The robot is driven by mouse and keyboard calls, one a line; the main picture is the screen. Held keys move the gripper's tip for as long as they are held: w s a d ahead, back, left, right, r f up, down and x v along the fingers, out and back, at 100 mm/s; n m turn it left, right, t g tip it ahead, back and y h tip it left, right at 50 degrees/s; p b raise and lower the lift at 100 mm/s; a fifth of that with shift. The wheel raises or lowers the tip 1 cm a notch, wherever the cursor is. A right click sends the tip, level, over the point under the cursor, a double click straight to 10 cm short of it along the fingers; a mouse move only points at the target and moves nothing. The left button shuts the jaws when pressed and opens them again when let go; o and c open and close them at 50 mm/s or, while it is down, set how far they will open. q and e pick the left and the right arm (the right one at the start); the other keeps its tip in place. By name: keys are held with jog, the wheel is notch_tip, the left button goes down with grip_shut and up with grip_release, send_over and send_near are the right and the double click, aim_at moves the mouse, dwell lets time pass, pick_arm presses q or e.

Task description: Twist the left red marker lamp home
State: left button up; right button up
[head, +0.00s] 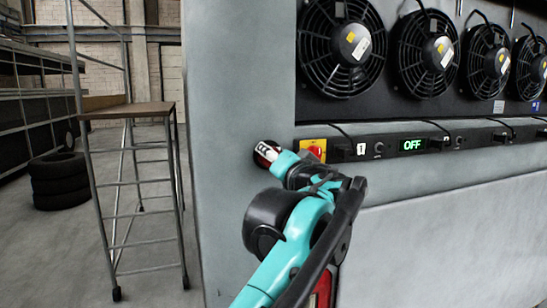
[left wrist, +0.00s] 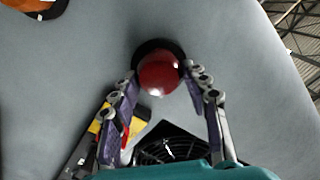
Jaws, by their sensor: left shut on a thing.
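The left red marker lamp (head: 263,154) is a red dome at the left end of the grey coach panel (head: 233,90), partly hidden by my gripper in the head view. In the left wrist view the glossy red lamp (left wrist: 160,74) sits in a dark round ring on the grey wall. My left gripper (head: 272,152) is shut on the lamp. In the left wrist view, the fingers of my left gripper (left wrist: 161,80) are on either side of the dome. I cannot tell from these views how deep the lamp sits. My right gripper is not in view.
A yellow plate with a red knob (head: 314,150) is just right of the lamp. A green OFF display (head: 411,145) and several switches run along the ledge. Several black fans (head: 342,45) are above.

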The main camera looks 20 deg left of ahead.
pick_arm(q)
jog(key=shift+m, duration=1)
jog(key=o, duration=1.2)
jog(key=shift+c, duration=0.2)
jog(key=v, duration=1.2)
